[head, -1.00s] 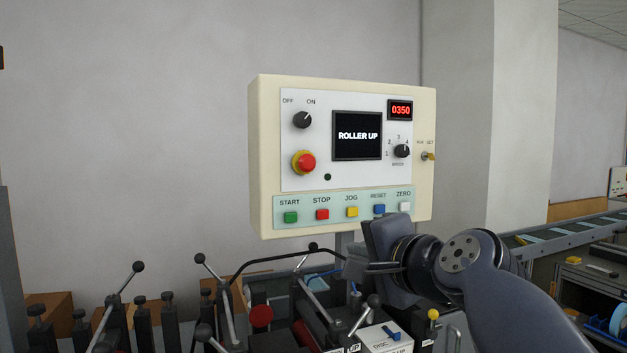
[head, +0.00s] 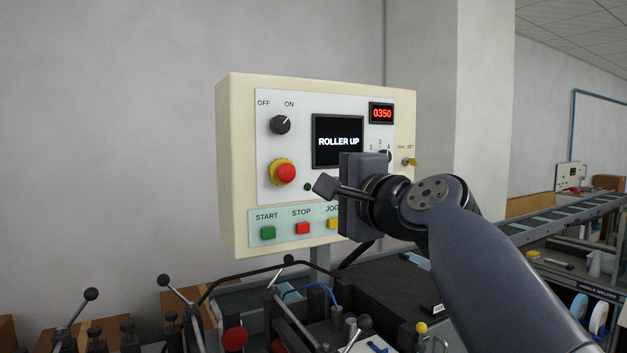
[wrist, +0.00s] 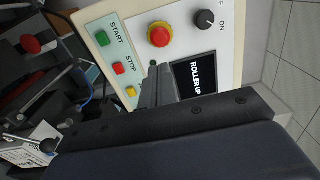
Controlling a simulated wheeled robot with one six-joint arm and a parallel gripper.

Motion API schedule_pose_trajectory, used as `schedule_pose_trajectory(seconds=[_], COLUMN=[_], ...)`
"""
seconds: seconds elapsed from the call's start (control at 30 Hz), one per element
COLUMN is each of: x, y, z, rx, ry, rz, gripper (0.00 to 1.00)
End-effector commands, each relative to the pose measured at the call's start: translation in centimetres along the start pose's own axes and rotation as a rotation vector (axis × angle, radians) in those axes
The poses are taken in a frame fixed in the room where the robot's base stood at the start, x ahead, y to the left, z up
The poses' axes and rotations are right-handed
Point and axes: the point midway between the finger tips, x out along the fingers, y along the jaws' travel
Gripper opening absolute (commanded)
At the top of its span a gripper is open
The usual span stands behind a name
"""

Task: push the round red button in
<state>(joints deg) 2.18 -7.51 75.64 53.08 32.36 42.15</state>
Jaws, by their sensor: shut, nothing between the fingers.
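The round red button (head: 286,173) sits on a yellow collar at the left of the control panel (head: 229,150), below the OFF/ON knob. It also shows in the wrist view (wrist: 159,36), beyond the fingertips. A square red STOP button (head: 303,228) is lower on the panel. My gripper (head: 325,186) is shut and empty, to the right of the round button and slightly below it in the head view. A gap shows between them in the picture. In the wrist view my shut fingers (wrist: 154,72) point up toward the button and cover part of the panel face.
The ROLLER UP screen (head: 338,141) and the OFF/ON knob (head: 280,125) are near the button. A green START button (head: 268,233) is below. Levers with black ball ends (head: 163,280) stand under the panel. The wall side left of the panel is clear.

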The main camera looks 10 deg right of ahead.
Motion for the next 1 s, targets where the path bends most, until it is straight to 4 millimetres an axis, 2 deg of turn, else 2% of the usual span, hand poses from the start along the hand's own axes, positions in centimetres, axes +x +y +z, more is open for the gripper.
schedule_pose_trajectory(seconds=[0.3,0.53,0.7,1.0], x=[6.4,10.2,11.8,12.4], y=[-0.2,-0.2,-0.1,0.1], z=[0.1,0.0,0.0,0.0], rx=[0.001,0.001,-0.001,-0.001], ry=[-0.003,-0.001,0.0,0.0], rz=[0.006,0.004,0.002,0.001], gripper=[0.0,0.0,0.0,0.0])
